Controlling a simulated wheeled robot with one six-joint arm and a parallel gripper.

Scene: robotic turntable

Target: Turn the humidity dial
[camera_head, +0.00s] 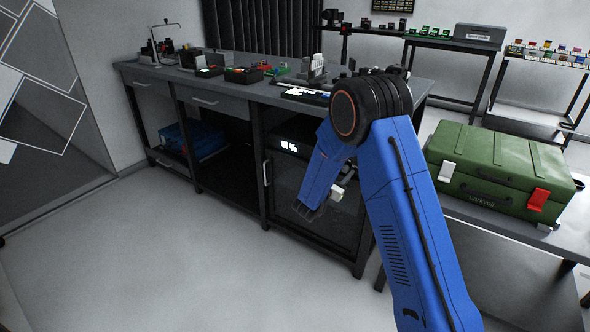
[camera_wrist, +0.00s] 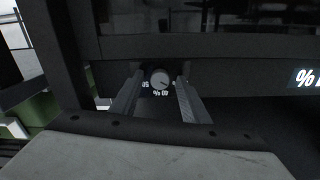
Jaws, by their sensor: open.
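The humidity dial (camera_wrist: 160,79) is a small round grey knob on a dark panel, with white markings around it, in the wrist view. My gripper (camera_wrist: 158,92) is open, with one finger on each side of the dial in the picture. I cannot tell whether either finger touches it. A lit display (camera_head: 288,146) with white characters sits on the dark cabinet (camera_head: 289,181) under the bench. Part of that display (camera_wrist: 305,79), with a percent sign, shows at the wrist view's right edge.
The workbench (camera_head: 240,88) holds small tools and bins along its top. A green case (camera_head: 497,166) with red and white latches stands on a low table at right. A blue case (camera_head: 192,140) lies on a shelf at left. The floor in front is clear.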

